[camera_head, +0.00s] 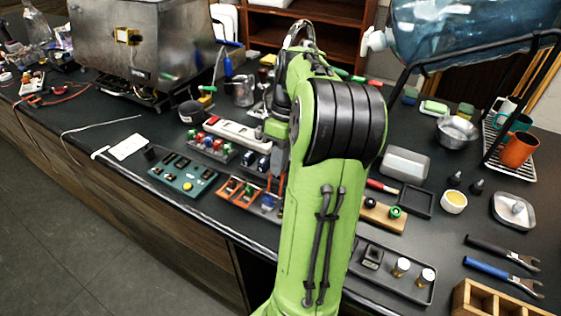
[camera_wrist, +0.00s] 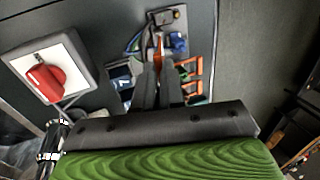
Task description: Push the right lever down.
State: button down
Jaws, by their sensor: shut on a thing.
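A grey plate (camera_head: 255,206) with orange lever parts and blue parts lies near the counter's front edge in the head view. In the wrist view, the plate (camera_wrist: 172,18) is ahead of my fingers. An upright orange lever (camera_wrist: 158,42) stands at the fingertips of my gripper (camera_wrist: 159,67). The dark fingers are close together with the lever between them. Open orange lever frames (camera_wrist: 189,70) stand to the right of the fingers. My arm and fingers hide part of the plate, and the lever's base is hard to make out.
A red rotary knob (camera_wrist: 45,80) on a white plate is left of my fingers in the wrist view. A green control board (camera_head: 182,172) lies left of the lever plate. A tray with small jars (camera_head: 401,267) is right of my arm. The counter is crowded.

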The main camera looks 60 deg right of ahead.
jog(key=a+h+b, duration=0.2)
jog(key=h, duration=0.1)
jog(key=a+h+b, duration=0.2)
jog(key=a, duration=0.1)
jog(key=shift+s+r+h, duration=0.15)
jog(key=shift+s+h, duration=0.05)
jog(key=shift+h, duration=0.2)
jog(key=shift+s+a+f+t+h, duration=0.1)
jog(key=shift+a+f+t+h, duration=0.15)
jog(key=shift+a+h, duration=0.55)
jog(key=h, duration=0.1)
jog(key=a+f+h+b, duration=0.1)
jog(key=a+h, duration=0.1)
jog(key=shift+s+f+t+h+b, duration=0.1)
jog(key=shift+f+t+h+b, duration=0.15)
jog(key=shift+h+b, duration=0.15)
jog(key=shift+s+a+f+h+b, duration=0.1)
jog(key=shift+a+f+h+b, duration=0.45)
jog(key=shift+h+b, duration=0.35)
jog(key=shift+a+f+h+b, duration=0.5)
jog(key=shift+h+b, duration=0.15)
jog(key=shift+h, duration=0.45)
